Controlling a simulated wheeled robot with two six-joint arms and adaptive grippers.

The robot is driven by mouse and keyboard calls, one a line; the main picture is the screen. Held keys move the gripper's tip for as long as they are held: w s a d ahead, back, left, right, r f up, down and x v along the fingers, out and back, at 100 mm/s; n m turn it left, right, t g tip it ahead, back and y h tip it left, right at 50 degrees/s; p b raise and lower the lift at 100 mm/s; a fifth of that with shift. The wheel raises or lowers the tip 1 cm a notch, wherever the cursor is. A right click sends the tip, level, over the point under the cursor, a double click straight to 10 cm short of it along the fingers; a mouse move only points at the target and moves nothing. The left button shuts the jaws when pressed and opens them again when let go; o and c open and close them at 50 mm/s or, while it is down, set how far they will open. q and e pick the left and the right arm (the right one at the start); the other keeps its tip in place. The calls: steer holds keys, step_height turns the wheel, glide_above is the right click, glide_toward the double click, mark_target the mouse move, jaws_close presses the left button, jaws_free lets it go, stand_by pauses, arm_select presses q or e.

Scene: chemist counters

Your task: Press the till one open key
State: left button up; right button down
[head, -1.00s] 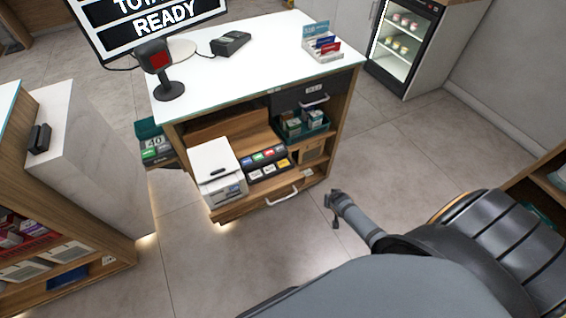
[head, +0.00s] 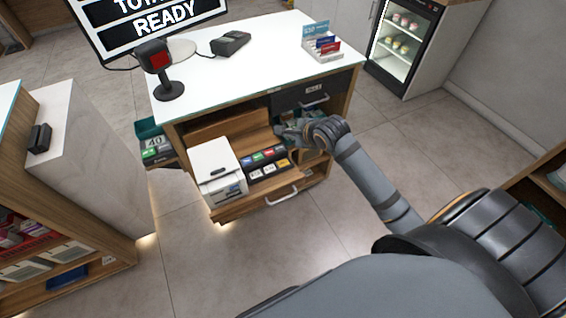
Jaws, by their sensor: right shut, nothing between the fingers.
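A dark key block (head: 264,163) sits on the counter's open shelf. Its upper row shows coloured keys, among them green and red; its lower row shows white keys and a yellow one. The key labels are too small to read, so I cannot tell which is the till one open key. A white printer-like box (head: 217,170) stands just left of the block. My right gripper (head: 281,130) is shut and empty, above and behind the block's right end, apart from the keys as far as I can see. My left gripper is not in view.
The counter's white top (head: 265,66) overhangs the shelf. A dark drawer (head: 305,92) and a green tray of boxes, partly hidden by my right gripper, lie close by. A screen (head: 150,25) reading READY and a scanner (head: 158,70) stand at the counter's left end.

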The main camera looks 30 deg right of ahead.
mark_target(283, 163)
steer(key=shift+m+y, duration=0.7)
steer(key=shift+m, duration=0.2)
steer(key=a, duration=0.1)
steer(key=s+a+r, duration=0.1)
steer(key=s+a, duration=0.1)
steer(key=shift+s+a+r, duration=0.1)
steer(key=shift+a+r, duration=0.1)
steer(key=shift+r, duration=0.2)
steer(key=shift+f, duration=4.4)
steer(key=shift+f, duration=0.15)
steer(key=shift+f, duration=0.3)
